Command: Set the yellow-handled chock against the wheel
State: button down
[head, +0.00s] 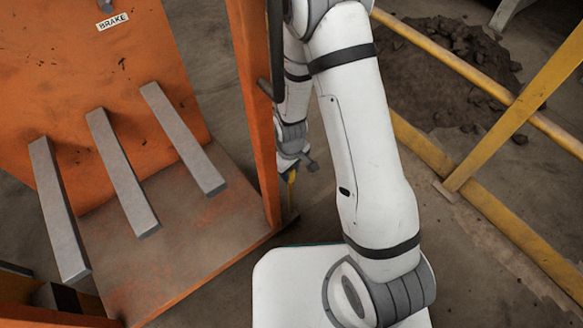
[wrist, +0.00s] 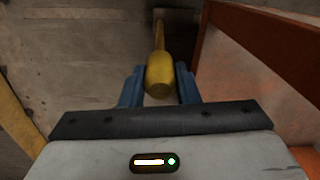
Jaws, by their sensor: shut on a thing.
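The yellow handle (wrist: 160,75) of the chock lies between the two blue fingers of my gripper (wrist: 158,84) in the wrist view, and the fingers are shut on it. The handle runs away from the camera towards the floor, to a dim brownish end (wrist: 175,14) at the top edge. In the head view my gripper (head: 292,168) is beside the foot of an orange post, with a bit of the yellow handle (head: 291,178) below it. The chock's body is too dark and small to make out. I cannot identify the wheel in either view.
An orange cart (head: 150,60) with a BRAKE label and three grey bars stands at left. Its orange post (head: 257,110) is close beside my gripper, and an orange side (wrist: 265,45) fills the wrist view's right. A yellow railing (head: 510,110) and dirt heap (head: 440,75) are at right.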

jog(key=shift+f, duration=0.15)
jog(key=c, duration=1.1)
grip_release()
